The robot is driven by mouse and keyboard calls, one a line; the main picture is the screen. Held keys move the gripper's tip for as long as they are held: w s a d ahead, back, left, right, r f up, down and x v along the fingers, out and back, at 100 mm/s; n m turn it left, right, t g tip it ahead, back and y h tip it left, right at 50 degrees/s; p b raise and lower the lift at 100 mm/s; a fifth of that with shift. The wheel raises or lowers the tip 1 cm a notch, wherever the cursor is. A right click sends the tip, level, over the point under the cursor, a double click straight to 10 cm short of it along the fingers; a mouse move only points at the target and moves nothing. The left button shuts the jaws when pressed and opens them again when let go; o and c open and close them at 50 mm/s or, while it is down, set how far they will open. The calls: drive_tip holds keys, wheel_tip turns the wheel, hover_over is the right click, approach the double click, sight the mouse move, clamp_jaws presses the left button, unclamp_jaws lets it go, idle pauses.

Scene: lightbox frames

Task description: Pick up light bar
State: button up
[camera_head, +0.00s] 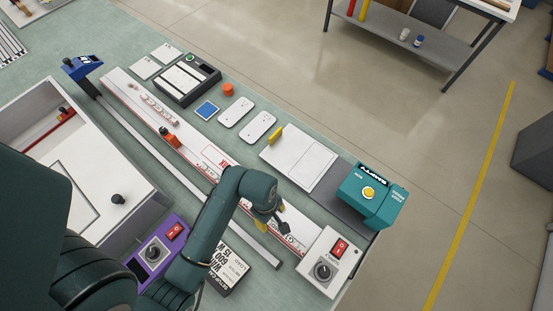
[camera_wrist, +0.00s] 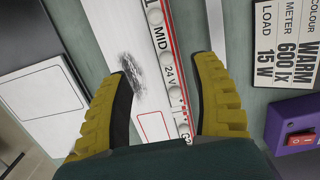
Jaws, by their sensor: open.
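A long, thin light-grey bar (camera_head: 140,137) runs diagonally from a blue block at upper left to below my arm; I take it to be the light bar, though no label shows on it. It also shows in the wrist view (camera_wrist: 217,22), running behind my right finger. Beside it lies a long white board (camera_head: 123,88) with red edging and a row of round contacts; the wrist view shows it marked MID and 24 V (camera_wrist: 158,14). My gripper (camera_wrist: 166,75) is open and empty, its yellow fingers spread over the white board. In the head view it (camera_head: 272,216) is partly hidden by my arm.
A purple switch box (camera_head: 153,254) and a lamp label card (camera_head: 228,267) stand near my arm. A white switch box (camera_head: 329,262) and teal button box (camera_head: 370,197) stand at the bench's right end. A white open crate (camera_head: 150,208) lies left.

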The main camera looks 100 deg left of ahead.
sight(275, 227)
drive_tip(key=f, duration=0.4)
drive_tip(key=shift+w+d+f, duration=0.15)
drive_tip(key=shift+w+f, duration=0.15)
drive_tip(key=shift+f, duration=0.05)
drive_tip(key=f, duration=0.3)
drive_tip(key=w+d+f, duration=0.1)
drive_tip(key=f, duration=0.1)
drive_tip(key=shift+d+f, duration=0.1)
drive_tip(key=shift+s, duration=0.1)
clamp_jaws()
